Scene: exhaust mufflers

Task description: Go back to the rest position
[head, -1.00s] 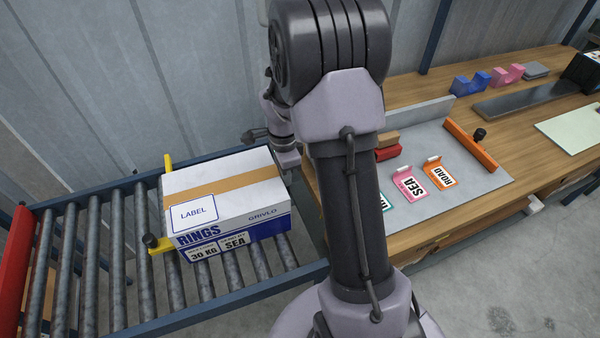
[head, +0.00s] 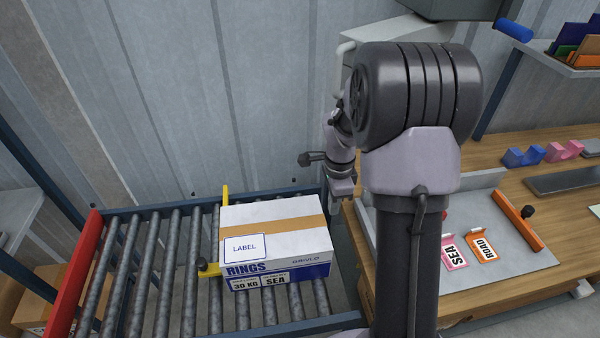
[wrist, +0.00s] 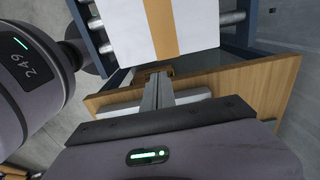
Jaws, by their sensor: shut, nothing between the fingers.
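My gripper (head: 342,192) hangs just to the right of the box's far right corner in the head view, partly overlapped by the bench edge area. In the wrist view its fingers (wrist: 158,90) are together and hold nothing. The white carton (head: 270,212) with a brown tape strip, a "LABEL" sticker and the words RINGS, 30 KG and SEA sits on the roller conveyor (head: 152,265). In the wrist view the carton (wrist: 190,35) lies beyond the fingertips, apart from them as far as I can tell. My arm hides part of the bench.
A wooden bench (head: 565,212) on the right carries pink SEA (head: 454,250) and orange ROAD (head: 483,247) cards, an orange bar (head: 518,222) and blue and pink holders. A yellow stop (head: 210,269) touches the carton's left side. A corrugated wall (head: 150,90) stands behind.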

